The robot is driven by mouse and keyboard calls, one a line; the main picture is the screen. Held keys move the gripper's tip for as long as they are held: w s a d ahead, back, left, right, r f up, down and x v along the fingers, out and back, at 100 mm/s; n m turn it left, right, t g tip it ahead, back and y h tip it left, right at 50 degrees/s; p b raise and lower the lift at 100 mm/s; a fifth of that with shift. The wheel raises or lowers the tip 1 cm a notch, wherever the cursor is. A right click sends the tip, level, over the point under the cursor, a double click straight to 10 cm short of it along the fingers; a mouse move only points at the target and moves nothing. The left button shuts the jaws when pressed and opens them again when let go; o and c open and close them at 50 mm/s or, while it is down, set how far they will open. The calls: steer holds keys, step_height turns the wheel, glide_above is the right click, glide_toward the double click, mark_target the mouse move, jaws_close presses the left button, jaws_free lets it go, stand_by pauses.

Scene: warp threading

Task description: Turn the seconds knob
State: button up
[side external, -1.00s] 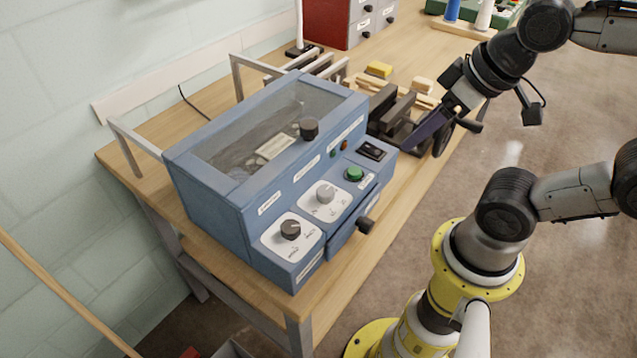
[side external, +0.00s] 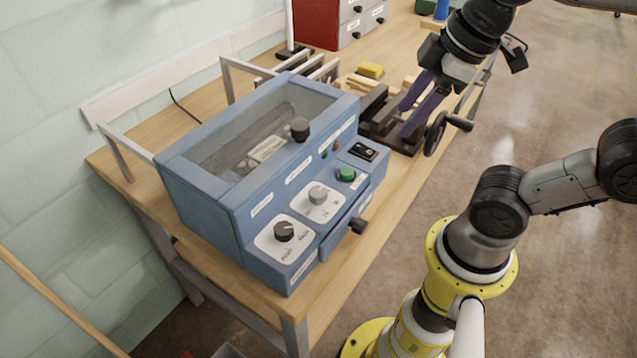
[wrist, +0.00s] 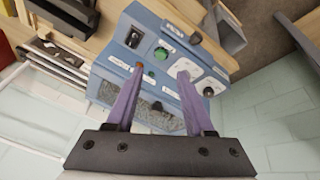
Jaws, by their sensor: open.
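A blue box (side external: 225,215) with a clear lid stands on the wooden bench. Its sloped front carries a dark knob (side external: 284,231) and a light grey knob (side external: 318,194), each on a white plate. The lettering is too small to tell which is the seconds knob. The dark knob also shows in the wrist view (wrist: 208,91), right of my fingers. My gripper (side external: 408,118) is open and empty, beyond the box's right end and away from both knobs. In the wrist view its two purple fingers (wrist: 160,72) are apart over the box, with the right finger partly covering the plates.
A green button (side external: 346,174), a black switch (side external: 363,151) and a black drawer handle (side external: 358,226) are near the knobs. Another black knob (side external: 300,129) sits on the lid. A dark vise with a handwheel (side external: 435,133) stands right of the box, close to my fingers.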

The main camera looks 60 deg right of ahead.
steer(key=w+a+r+n+g, duration=0.3)
steer(key=w+a+n, duration=0.1)
steer(key=w+n, duration=0.25)
steer(key=n+g, duration=0.1)
steer(key=n, duration=0.3)
glide_toward(318, 191)
steer(key=shift+m, duration=0.25)
step_height(318, 191, down, 8)
steer(key=shift+w+a+f, duration=0.1)
steer(key=shift+f, duration=0.15)
jaws_close()
